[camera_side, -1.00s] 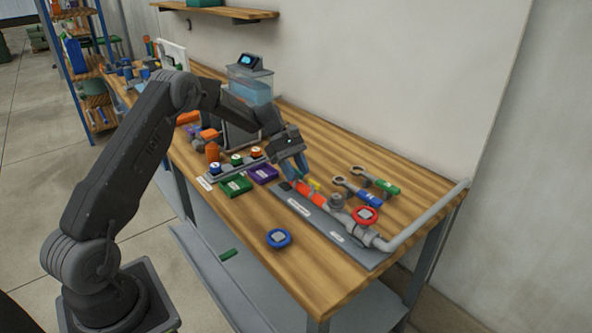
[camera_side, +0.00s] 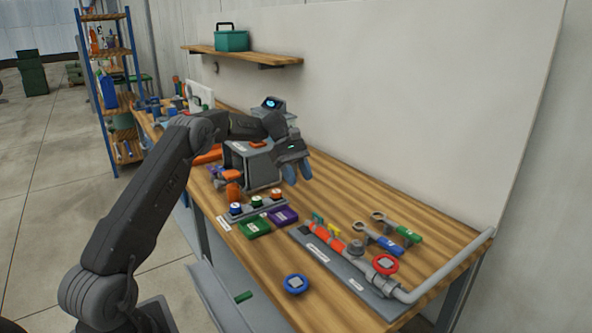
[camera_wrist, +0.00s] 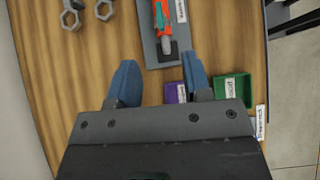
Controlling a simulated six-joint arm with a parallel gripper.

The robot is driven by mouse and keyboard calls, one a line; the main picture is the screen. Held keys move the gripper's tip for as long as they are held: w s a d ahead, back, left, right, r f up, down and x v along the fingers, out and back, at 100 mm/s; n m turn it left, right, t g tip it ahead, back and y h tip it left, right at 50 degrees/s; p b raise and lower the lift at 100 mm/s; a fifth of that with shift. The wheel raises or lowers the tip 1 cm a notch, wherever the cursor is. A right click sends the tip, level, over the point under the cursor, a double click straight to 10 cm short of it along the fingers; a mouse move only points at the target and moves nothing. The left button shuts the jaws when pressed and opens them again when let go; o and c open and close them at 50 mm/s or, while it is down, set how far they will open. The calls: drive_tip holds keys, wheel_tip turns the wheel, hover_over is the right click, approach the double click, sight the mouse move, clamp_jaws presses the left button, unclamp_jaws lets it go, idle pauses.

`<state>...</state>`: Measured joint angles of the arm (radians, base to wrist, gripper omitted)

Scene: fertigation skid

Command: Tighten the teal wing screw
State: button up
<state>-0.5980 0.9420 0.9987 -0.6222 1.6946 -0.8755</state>
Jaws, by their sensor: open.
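My gripper (camera_side: 298,170) is open and empty, raised above the bench. Its two blue fingers also show in the wrist view (camera_wrist: 159,80), spread apart over bare wood and the end of a grey plate. That plate (camera_side: 345,272) carries an orange tube (camera_side: 327,233) and shows again in the wrist view (camera_wrist: 150,45).
A red handwheel (camera_side: 385,264) and grey pipe (camera_side: 445,278) are at the plate's right end. Two wrenches (camera_side: 384,242) lie behind it. Green (camera_side: 254,228) and purple (camera_side: 284,215) trays sit left of it. A blue round part (camera_side: 295,284) is near the front edge.

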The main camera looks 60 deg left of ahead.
drive_tip(key=shift+v, duration=1.05)
drive_tip(key=s+d+r+m+t+y, duration=0.1)
drive_tip(key=s+d+r+m+y, duration=0.25)
drive_tip(key=s+d+r, duration=0.35)
drive_tip(key=s+d+r+m+y, duration=0.2)
drive_tip(key=d+r+m, duration=0.25)
drive_tip(key=d, duration=0.45)
drive_tip(key=s+d+f+m+t+y, duration=0.1)
drive_tip(key=s+d+m, duration=0.3)
drive_tip(key=s, duration=0.7)
drive_tip(key=s+d+f+m+t+y, duration=0.2)
drive_tip(key=s+d+m+t, duration=0.1)
drive_tip(key=s, duration=0.7)
drive_tip(key=d+m, duration=0.1)
drive_tip(key=m, duration=0.1)
drive_tip(key=shift+s+d+f+m+t, duration=0.2)
drive_tip(key=shift+s+f+m+t, duration=0.15)
drive_tip(key=shift+f+m+t, duration=0.05)
